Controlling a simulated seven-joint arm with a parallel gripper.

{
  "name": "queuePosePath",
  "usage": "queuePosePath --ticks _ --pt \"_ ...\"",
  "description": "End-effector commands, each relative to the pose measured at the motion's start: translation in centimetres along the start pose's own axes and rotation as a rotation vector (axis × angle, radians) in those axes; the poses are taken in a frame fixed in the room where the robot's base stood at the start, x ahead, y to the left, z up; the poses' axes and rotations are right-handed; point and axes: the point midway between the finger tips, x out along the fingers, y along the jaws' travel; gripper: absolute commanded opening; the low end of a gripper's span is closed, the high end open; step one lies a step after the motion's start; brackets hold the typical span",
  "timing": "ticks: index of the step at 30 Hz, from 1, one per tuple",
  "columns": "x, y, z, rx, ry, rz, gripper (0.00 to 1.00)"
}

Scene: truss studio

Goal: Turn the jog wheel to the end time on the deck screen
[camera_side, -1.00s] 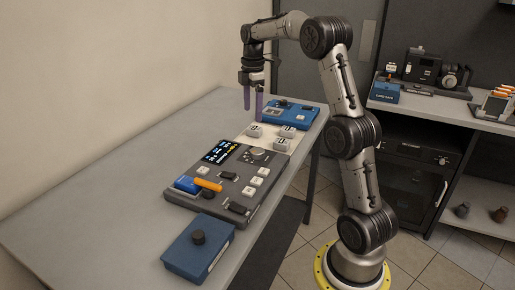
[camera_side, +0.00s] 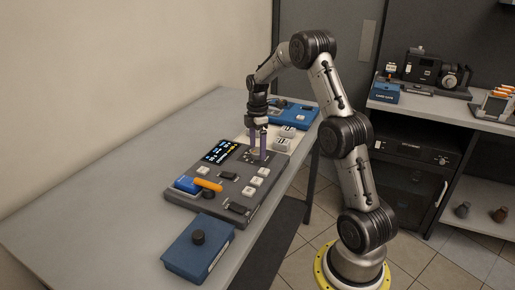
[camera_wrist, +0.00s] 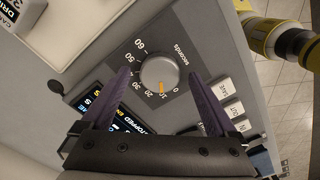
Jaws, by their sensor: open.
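The jog wheel (camera_wrist: 160,68) is a round grey knob on the dark deck (camera_side: 190,203). In the wrist view its orange pointer sits at about 10 on a seconds scale marked 0 to 60. My gripper (camera_side: 257,154) is open, pointing down at the jog wheel. In the wrist view its purple fingers stand on either side of the wheel, with gaps visible; whether they are level with it I cannot tell. The deck screen (camera_side: 221,151) is lit; in the wrist view the word STOPPED shows, and my gripper hides part of it. The end time is not legible.
White keys (camera_side: 258,181), an orange lever (camera_side: 208,185) and a blue key (camera_side: 187,184) are on the deck. A blue box with a black knob (camera_side: 199,250) stands in front, another blue unit (camera_side: 297,112) behind. White blocks (camera_side: 288,131) sit beyond the deck. The table's left is clear.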

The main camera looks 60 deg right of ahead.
Motion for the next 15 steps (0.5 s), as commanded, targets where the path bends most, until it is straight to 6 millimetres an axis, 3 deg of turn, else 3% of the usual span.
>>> queuePosePath --ticks 12,15 --pt "0.81 -0.01 0.0 0.0 0.0 0.0 0.94" --pt "0.79 -0.01 0.0 0.0 0.0 0.0 0.76"
